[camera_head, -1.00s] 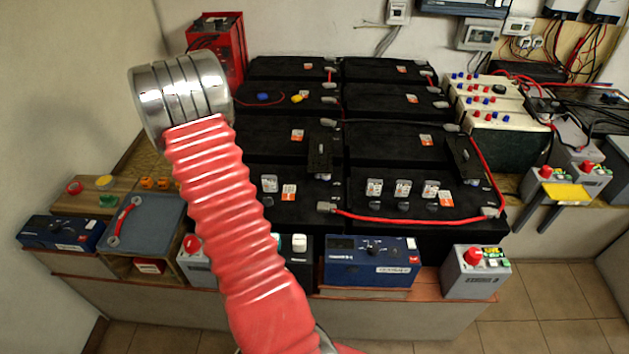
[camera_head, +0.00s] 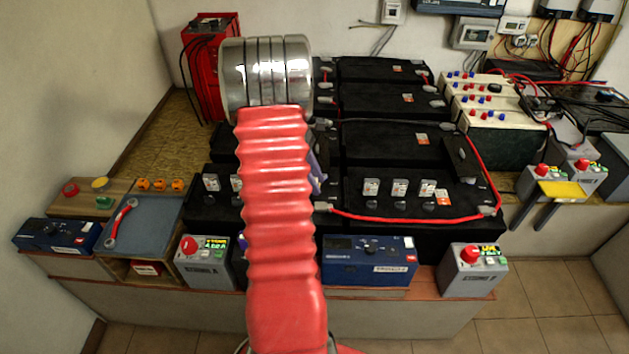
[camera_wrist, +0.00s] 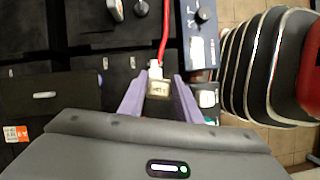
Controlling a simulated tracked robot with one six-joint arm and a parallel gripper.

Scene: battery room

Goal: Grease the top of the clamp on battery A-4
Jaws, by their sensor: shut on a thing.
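My gripper (camera_wrist: 158,97) has two purple fingers, shut on a small pale object (camera_wrist: 158,89) with dark lettering that I cannot read. Just beyond it in the wrist view, the end of a red cable meets a pale metal clamp (camera_wrist: 154,66) on a black battery (camera_wrist: 122,63). I cannot tell whether the held object touches the clamp. In the head view, the clamp (camera_head: 323,207) shows at the cable's left end, just below a purple finger. My red-sleeved arm hides most of the gripper and the held object. I cannot read A-4 on any battery.
The red cable (camera_head: 400,219) runs across the front right battery. A blue box (camera_head: 368,268) and grey boxes (camera_head: 206,262) stand along the front ledge. A red box (camera_head: 211,65) stands at the back left. Black batteries fill the middle.

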